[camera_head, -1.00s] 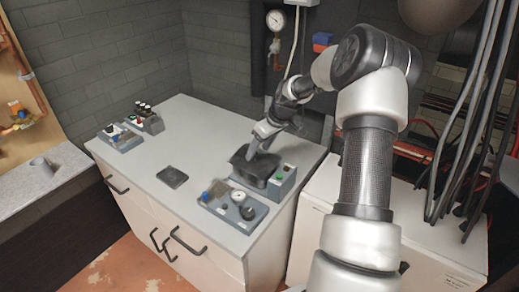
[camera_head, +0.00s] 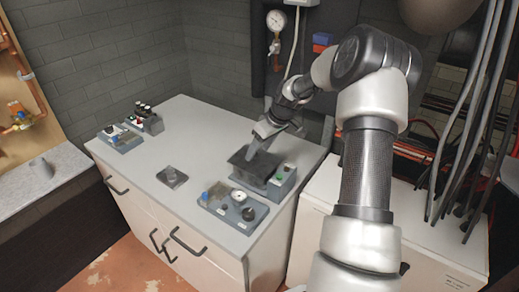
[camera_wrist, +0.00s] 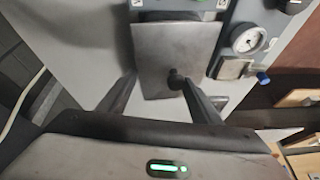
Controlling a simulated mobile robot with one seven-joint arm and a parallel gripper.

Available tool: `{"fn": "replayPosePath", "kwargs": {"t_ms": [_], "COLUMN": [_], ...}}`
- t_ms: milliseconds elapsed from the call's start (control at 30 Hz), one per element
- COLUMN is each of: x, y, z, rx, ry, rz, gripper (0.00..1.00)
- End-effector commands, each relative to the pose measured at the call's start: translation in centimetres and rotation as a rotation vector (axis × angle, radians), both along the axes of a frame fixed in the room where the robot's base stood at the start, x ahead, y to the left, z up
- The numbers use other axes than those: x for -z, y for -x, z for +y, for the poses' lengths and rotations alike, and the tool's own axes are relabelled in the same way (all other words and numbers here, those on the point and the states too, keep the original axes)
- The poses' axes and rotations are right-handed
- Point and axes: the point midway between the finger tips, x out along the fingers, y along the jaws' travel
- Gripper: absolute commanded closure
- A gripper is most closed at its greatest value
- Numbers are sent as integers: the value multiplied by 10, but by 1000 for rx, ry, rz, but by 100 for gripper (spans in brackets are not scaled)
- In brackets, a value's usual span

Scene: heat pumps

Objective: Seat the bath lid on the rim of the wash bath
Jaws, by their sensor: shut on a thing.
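The bath lid (camera_wrist: 150,50) is a flat grey plate with a small dark knob, seen from above in the wrist view. My gripper (camera_wrist: 160,82) is at the knob, shut on the lid. In the head view my gripper (camera_head: 251,150) reaches down over the wash bath (camera_head: 268,184), a dark grey box near the counter's right edge. The lid lies over the bath's top and hides its inside. Whether the lid rests fully on the rim or sits slightly above it, I cannot tell.
A grey unit with a dial and blue knob (camera_head: 232,208) stands in front. A small dark plate (camera_head: 172,177) lies mid-counter. More units (camera_head: 122,137) stand at the back left. Counter between is clear.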

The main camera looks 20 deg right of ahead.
Motion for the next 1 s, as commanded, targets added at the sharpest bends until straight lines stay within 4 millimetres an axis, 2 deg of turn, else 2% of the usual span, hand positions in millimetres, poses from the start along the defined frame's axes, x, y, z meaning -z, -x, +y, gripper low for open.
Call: {"fn": "replayPosePath", "kwargs": {"t_ms": [367,400,500,833,1000], "x": [6,5,5,3,-17], "y": [0,0,0,1,7], "z": [0,0,0,-1,-7], "rx": [0,0,0,0,2], "ry": [0,0,0,0,3], "rz": [-1,-1,0,0,-3], "gripper": [94,35,20,20,20]}}
